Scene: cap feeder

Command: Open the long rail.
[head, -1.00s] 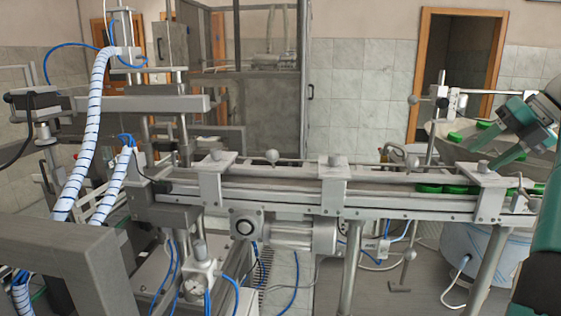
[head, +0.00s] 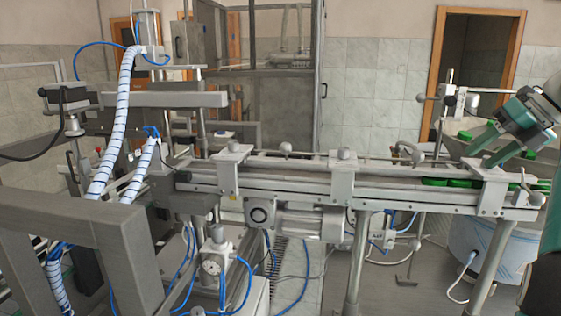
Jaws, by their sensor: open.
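The long rail (head: 315,155) appears to be the thin bar with ball-shaped knobs that runs along the top of the conveyor (head: 285,190). It passes behind the clamp brackets, and whether it is latched cannot be told. My gripper (head: 476,158) is at the right, with green fingers apart and nothing between them. It is above the conveyor's right end, near the right clamp bracket (head: 490,185); contact cannot be told. Green caps (head: 447,182) lie in the conveyor channel below and left of my fingers.
A grey frame (head: 80,222) with spiral-wrapped hoses (head: 128,105) stands at the front left. A large pale bowl (head: 495,245) is at the right.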

